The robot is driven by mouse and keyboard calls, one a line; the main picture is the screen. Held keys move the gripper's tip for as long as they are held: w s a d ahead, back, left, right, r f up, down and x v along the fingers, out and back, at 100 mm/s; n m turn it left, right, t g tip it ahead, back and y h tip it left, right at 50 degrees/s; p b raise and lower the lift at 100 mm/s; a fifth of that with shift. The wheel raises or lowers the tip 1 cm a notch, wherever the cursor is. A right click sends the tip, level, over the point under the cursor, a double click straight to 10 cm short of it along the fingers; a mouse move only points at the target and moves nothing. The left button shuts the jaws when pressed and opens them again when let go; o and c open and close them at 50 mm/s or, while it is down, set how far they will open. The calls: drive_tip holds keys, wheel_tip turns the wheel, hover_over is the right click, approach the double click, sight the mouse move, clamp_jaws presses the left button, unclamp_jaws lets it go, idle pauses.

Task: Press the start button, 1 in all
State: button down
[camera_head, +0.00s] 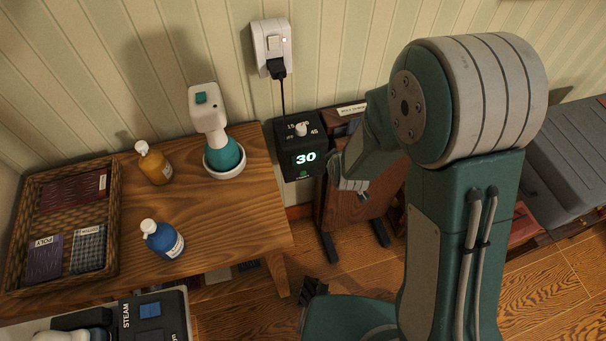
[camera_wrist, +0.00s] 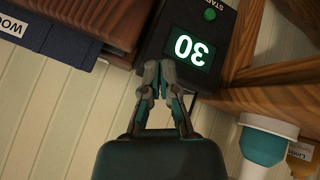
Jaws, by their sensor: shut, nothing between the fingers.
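A black timer box (camera_head: 289,135) hangs beside the wooden table in the head view. It has a white knob (camera_head: 301,129), a lit display (camera_head: 305,158) reading 30, and a green start button (camera_head: 304,174) below the display. In the wrist view the box is upside down, with the display (camera_wrist: 193,48) and the green button (camera_wrist: 209,14) near the top. My gripper (camera_wrist: 160,66) is shut and empty. In that view its fingertips show at the box's edge, to the lower left of the display and apart from the button. In the head view my arm largely hides the gripper.
The table (camera_head: 215,215) holds a steamer (camera_head: 222,152), an amber bottle (camera_head: 154,164), a blue bottle (camera_head: 162,238) and a wicker tray (camera_head: 110,215). A wall outlet (camera_head: 271,46) with a plugged cable is above the box. A wooden trouser press (camera_head: 350,206) stands right of the box.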

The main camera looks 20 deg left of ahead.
sight(303, 173)
drive_tip(key=s+a+f+n, duration=0.1)
drive_tip(key=s+f+n, duration=0.1)
drive_tip(key=f, duration=0.6)
drive_tip(key=s+a+f+n, duration=0.2)
drive_tip(key=s+f+n, duration=0.1)
drive_tip(key=f, duration=0.5)
drive_tip(key=shift+s+a+t, duration=0.3)
drive_tip(key=shift+s+t, duration=0.1)
drive_tip(key=shift+s, duration=0.2)
drive_tip(key=shift+w+a, duration=0.75)
drive_tip(key=shift+w, duration=0.5)
drive_tip(key=shift+w+a, duration=0.8)
drive_tip(key=shift+w, duration=0.45)
drive_tip(key=shift+w+a, duration=0.75)
drive_tip(key=shift+w, duration=0.5)
drive_tip(key=shift+w+a+r, duration=0.15)
drive_tip(key=shift+w+a, duration=0.05)
drive_tip(key=shift+w, duration=0.1)
drive_tip(key=shift+w+a, duration=0.2)
drive_tip(key=shift+w, duration=0.15)
drive_tip(key=shift+s, duration=0.1)
drive_tip(key=shift+s+d, duration=0.4)
drive_tip(key=shift+s, duration=0.2)
